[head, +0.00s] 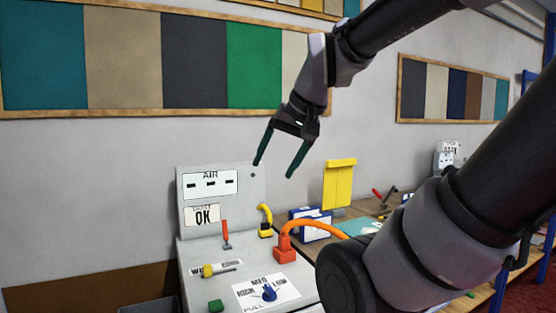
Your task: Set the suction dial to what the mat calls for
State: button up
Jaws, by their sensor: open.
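A blue dial (269,293) sits on a white label plate (252,290) at the front of a grey machine panel (212,252). The plate reads HIGH, MED and PULL; other marks on it are too small or cut off. I cannot tell exactly where the dial points. My gripper (273,170) is open and empty, with two dark green fingers hanging in the air above and behind the panel, well apart from the dial. A teal flat piece (358,226) lies on the bench to the right; whether it is the mat is unclear.
An orange hose (318,226) runs from a red block (285,250). A red-handled lever (225,234), a yellow knob (207,271), a green button (216,305) and a yellow handle (266,217) stand on the panel. The upright back reads AIR and OK. My arm covers the right foreground.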

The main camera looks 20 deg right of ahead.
aim_at(269, 294)
jog(key=l, duration=0.4)
jog(key=i+l+z, duration=0.1)
jog(key=l, duration=0.3)
jog(key=i+l+z, duration=0.1)
jog(key=l, duration=0.3)
jog(key=i+l, duration=0.15)
jog(key=l, duration=0.25)
jog(key=i+l+z, duration=0.1)
jog(key=l, duration=0.3)
jog(key=i+l, duration=0.1)
jog(key=l, duration=0.3)
jog(key=i+l+z, duration=0.15)
jog(key=l, duration=0.25)
jog(key=u, duration=0.45)
jog(key=j+u, duration=0.1)
jog(key=u, duration=0.35)
jog(key=k+j+u, duration=0.1)
jog(key=u, duration=0.8)
jog(key=j+u, duration=0.15)
jog(key=u, duration=0.3)
